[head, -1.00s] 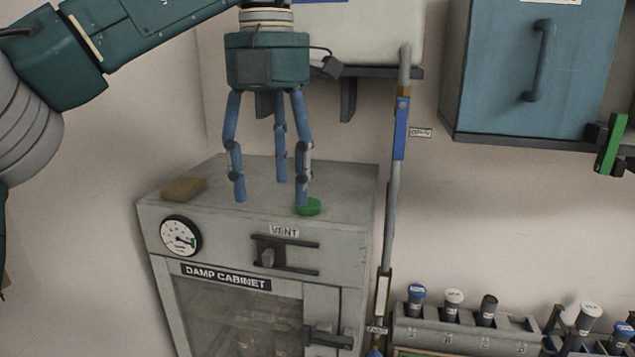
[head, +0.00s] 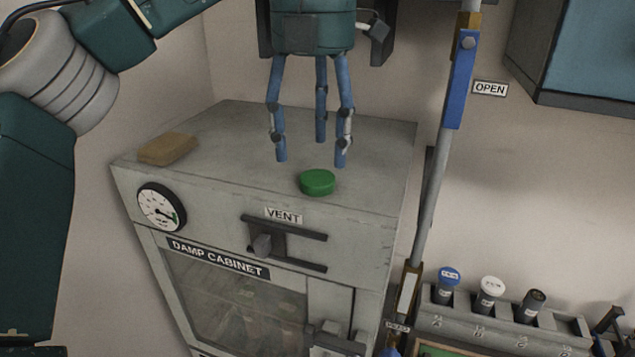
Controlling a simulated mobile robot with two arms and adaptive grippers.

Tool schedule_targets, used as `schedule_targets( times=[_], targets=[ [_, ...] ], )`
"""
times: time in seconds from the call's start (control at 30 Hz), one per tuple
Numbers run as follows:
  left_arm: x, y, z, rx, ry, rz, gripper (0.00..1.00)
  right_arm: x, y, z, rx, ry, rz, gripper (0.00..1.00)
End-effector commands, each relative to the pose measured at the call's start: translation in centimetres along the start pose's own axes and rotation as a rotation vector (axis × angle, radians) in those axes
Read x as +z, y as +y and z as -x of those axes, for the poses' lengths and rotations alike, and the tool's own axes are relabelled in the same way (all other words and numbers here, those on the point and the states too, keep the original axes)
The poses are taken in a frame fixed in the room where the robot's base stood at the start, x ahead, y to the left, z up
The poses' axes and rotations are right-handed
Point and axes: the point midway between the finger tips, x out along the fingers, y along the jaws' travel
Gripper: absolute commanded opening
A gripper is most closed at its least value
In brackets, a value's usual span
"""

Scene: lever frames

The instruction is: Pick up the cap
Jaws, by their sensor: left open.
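The cap is a small round green disc (head: 318,182) lying flat on top of the grey damp cabinet (head: 230,130), near its front edge above the VENT label. My left gripper (head: 315,155), with three blue jointed fingers hanging downward, is open and empty. Its fingertips are over the cabinet top, just behind the cap in the picture, and the cap is not between them. Whether any fingertip touches the cabinet top I cannot tell. My right gripper is not in view.
A brown block (head: 168,149) lies at the cabinet top's left. A vent slider (head: 265,243) and a dial (head: 161,207) are on the front. A pipe with a blue lever (head: 459,80) rises right of the cabinet.

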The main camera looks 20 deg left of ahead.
Motion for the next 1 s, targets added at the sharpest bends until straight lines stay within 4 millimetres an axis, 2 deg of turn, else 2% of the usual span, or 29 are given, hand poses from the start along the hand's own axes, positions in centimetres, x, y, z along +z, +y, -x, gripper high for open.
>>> schedule_targets(
  times=[0.13, 0.2, 0.3, 0.43, 0.67, 0.83, 1.0],
  targets=[
    [-0.2, -0.1, -1.7, -0.003, 0.003, -0.003, 0.62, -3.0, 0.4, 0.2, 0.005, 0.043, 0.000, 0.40],
    [-0.2, -0.2, -2.2, 0.001, 0.003, -0.002, 0.62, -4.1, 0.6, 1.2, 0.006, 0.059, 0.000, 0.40],
    [-0.3, -0.2, -3.7, 0.001, 0.003, 0.000, 0.62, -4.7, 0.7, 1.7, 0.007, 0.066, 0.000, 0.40],
    [-0.2, -0.2, -4.8, 0.000, 0.000, 0.001, 0.62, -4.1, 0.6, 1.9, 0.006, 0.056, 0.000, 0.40],
    [-0.2, -0.3, -5.1, 0.000, -0.001, 0.001, 0.62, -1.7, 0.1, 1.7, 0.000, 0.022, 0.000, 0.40],
    [-0.2, -0.3, -5.1, 0.000, -0.001, 0.001, 0.28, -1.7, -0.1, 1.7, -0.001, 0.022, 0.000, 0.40],
    [-0.2, -0.3, -5.0, 0.000, -0.001, 0.001, 0.26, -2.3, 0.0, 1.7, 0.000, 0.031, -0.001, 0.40]
  ],
)
